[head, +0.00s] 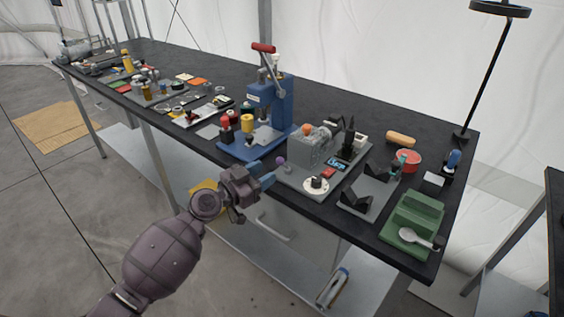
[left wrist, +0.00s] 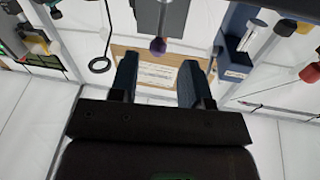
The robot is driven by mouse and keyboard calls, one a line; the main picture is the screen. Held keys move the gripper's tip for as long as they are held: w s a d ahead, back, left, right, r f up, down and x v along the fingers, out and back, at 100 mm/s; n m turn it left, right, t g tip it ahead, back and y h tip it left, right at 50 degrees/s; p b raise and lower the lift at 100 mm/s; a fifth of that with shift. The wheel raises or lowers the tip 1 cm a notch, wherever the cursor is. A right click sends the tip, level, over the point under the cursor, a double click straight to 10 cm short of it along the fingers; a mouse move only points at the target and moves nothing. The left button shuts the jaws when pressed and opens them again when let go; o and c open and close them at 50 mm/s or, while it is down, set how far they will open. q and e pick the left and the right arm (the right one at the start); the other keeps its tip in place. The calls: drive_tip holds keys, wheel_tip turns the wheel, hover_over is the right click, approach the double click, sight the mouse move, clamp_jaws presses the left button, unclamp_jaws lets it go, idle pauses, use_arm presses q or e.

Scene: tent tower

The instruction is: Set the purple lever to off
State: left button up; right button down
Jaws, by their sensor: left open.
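The purple lever's round knob (head: 281,160) sits at the front left edge of a grey machine (head: 312,150) on the dark table. The knob also shows in the left wrist view (left wrist: 157,46), beyond and between my fingertips, on a dark stem. My left gripper (head: 264,173) is open, just left of and in front of the knob, at the table's front edge. Its two blue fingers (left wrist: 158,72) are apart with nothing between them. They look clear of the knob, though the exact gap is hard to tell. My right gripper is not in view.
A blue press (head: 272,105) with a red-handled lever stands left of the machine. A green tray (head: 413,217) is at the table's right end. The floor before the table looks free.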

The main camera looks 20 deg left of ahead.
sight(279, 158)
use_arm(q)
drive_tip(key=x, duration=0.5)
drive_tip(key=shift+w+d, duration=0.15)
drive_tip(key=shift+d, duration=0.05)
drive_tip(key=shift+x, duration=0.8)
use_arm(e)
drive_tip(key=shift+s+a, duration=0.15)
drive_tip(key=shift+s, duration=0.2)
